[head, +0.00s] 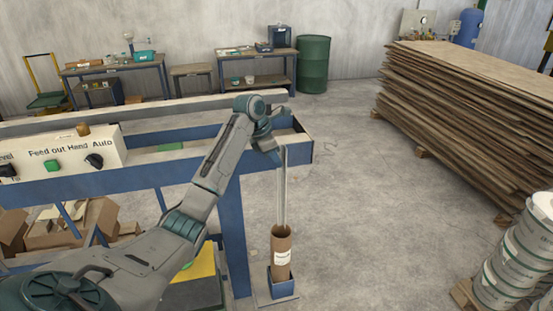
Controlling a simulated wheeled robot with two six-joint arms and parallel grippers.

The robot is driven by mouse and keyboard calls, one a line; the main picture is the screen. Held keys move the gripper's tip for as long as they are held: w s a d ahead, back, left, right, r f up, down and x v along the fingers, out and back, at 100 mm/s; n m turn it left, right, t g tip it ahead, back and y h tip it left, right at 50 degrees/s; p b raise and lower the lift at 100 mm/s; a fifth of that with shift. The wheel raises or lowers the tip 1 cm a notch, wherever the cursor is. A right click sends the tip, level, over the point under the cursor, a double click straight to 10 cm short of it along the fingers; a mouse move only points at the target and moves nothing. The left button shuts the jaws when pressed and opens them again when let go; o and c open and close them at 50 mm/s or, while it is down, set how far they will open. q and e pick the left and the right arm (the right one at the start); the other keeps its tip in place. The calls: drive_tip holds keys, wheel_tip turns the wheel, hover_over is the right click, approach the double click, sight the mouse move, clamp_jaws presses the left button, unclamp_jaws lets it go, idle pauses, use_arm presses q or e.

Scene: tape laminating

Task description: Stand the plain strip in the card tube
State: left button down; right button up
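The plain strip (282,190) is long, thin and pale. It hangs almost upright, its top at my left gripper (277,149) and its lower end at the mouth of the card tube (281,257). I cannot tell how far its lower end is inside the tube. The brown card tube has a white label and stands upright in a blue holder (283,290) on the floor. My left gripper points down above the tube and appears shut on the strip's top; its fingertips are small and partly hidden. My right gripper is not in view.
A blue-framed machine (235,235) with a control panel (62,156) stands close left of the tube. A tall stack of boards (470,110) and white buckets (515,265) are at the right. The floor between is clear. Workbenches and a green drum (313,65) are far behind.

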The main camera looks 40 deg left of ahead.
use_arm(q)
drive_tip(key=shift+s, duration=0.1)
idle(0.3)
drive_tip(key=shift+f, duration=0.15)
wheel_tip(320, 180, down, 13)
drive_tip(key=shift+f, duration=0.2)
idle(2.6)
